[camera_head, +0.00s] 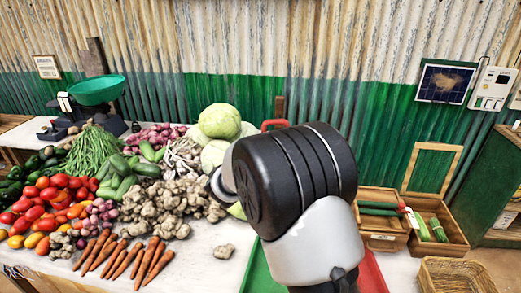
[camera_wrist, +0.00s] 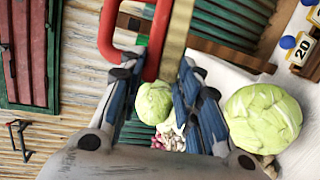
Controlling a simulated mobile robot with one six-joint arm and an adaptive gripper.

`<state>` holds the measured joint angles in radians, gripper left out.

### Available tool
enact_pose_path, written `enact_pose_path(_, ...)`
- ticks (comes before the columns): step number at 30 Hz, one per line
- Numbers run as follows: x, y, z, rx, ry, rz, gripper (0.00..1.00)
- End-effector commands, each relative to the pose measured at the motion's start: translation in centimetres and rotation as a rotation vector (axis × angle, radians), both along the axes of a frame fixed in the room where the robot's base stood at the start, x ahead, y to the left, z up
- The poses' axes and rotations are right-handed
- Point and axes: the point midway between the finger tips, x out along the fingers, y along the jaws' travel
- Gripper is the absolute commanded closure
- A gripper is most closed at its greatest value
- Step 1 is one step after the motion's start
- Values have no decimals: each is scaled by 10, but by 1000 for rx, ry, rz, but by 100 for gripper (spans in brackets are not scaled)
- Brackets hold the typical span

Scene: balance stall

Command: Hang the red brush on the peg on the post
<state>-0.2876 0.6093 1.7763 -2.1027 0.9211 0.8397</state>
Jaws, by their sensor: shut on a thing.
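The red brush (camera_wrist: 157,40) shows in the wrist view as a red bar with a rounded loop, a pale strip running alongside it. My gripper (camera_wrist: 155,88) is shut on the red brush, which extends up out of the picture. In the head view only a bit of the brush's red loop (camera_head: 274,124) shows above my dark wrist, which hides my fingers. A narrow brown upright (camera_head: 280,104), probably the post, stands just behind the loop. A brown beam (camera_wrist: 235,52) crosses behind the brush in the wrist view, perhaps the same post. I cannot make out the peg clearly.
Vegetables cover the white table (camera_head: 205,262) at left, with cabbages (camera_head: 219,121) close to my wrist. A green scale pan (camera_head: 97,90) stands at the back left. Wooden crates (camera_head: 440,222) and a basket (camera_head: 455,275) are at right. A corrugated wall (camera_head: 380,50) closes the back.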

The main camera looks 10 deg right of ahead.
Motion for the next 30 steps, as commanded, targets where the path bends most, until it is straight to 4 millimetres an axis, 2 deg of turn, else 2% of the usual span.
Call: enact_pose_path(30, 58, -20, -3, 0, 1, -3, 100)
